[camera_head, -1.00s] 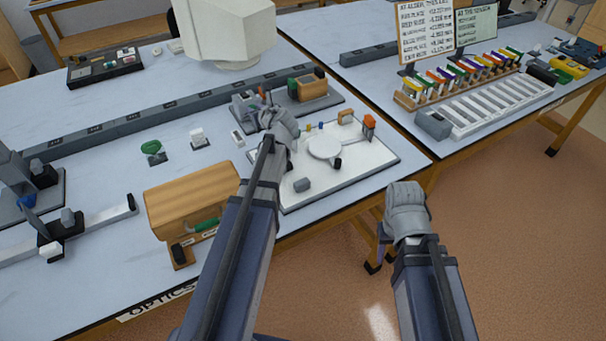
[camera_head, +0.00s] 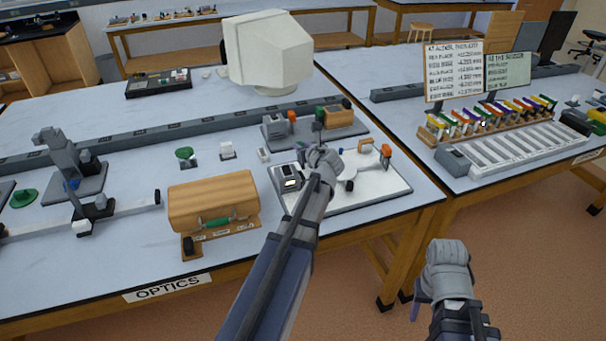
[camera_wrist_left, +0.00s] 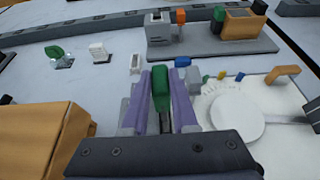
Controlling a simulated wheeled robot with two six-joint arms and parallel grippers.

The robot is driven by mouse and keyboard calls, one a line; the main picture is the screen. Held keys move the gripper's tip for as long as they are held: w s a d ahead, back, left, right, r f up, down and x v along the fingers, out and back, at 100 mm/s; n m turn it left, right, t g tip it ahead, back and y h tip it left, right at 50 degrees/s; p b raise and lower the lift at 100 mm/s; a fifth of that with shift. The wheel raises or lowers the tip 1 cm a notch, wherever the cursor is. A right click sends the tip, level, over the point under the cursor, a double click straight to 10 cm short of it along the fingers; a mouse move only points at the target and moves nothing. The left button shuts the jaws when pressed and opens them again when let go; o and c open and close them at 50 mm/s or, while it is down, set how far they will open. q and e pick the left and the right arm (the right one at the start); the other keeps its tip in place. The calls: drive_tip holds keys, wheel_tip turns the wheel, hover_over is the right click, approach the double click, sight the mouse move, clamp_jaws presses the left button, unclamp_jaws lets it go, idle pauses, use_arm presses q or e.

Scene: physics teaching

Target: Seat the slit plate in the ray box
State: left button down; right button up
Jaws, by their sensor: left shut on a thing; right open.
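My left gripper (camera_head: 318,130) is above the back part of a white board with a round disc. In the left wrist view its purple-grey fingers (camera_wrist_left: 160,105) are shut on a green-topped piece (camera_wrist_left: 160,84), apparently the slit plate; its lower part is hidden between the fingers. A dark grey box (camera_head: 287,172) with a bright patch stands on the board's left, beside my left forearm; it looks like the ray box, but I cannot be sure. I see no contact between it and the held piece. My right gripper (camera_head: 447,256) is open and empty, off the table's front right.
The white board (camera_head: 375,196) carries the disc (camera_head: 340,168) and an orange-topped post (camera_head: 386,150). Behind it is a grey base with a wooden block (camera_head: 338,116). A wooden case (camera_head: 213,198) stands left. A long grey rail (camera_head: 130,134) runs behind.

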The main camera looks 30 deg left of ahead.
sight(303, 168)
use_arm(q)
drive_tip(key=shift+f+b, duration=3.15)
drive_tip(key=shift+f, duration=0.6)
use_arm(e)
wheel_tip(303, 168, down, 8)
drive_tip(key=shift+r, duration=0.25)
use_arm(q)
drive_tip(key=shift+f, duration=0.15)
use_arm(e)
drive_tip(key=shift+f, duration=0.1)
use_arm(q)
drive_tip(key=shift+f+b, duration=0.15)
drive_tip(key=shift+b, duration=0.15)
drive_tip(key=c, duration=0.7)
unclamp_jaws()
use_arm(e)
drive_tip(key=shift+f, duration=0.1)
use_arm(q)
drive_tip(key=shift+r+p, duration=0.5)
drive_tip(key=p+v, duration=0.4)
drive_tip(key=v, duration=0.7)
drive_tip(key=shift+s+d, duration=0.25)
drive_tip(key=shift+d, duration=0.05)
use_arm(e)
wheel_tip(303, 168, up, 5)
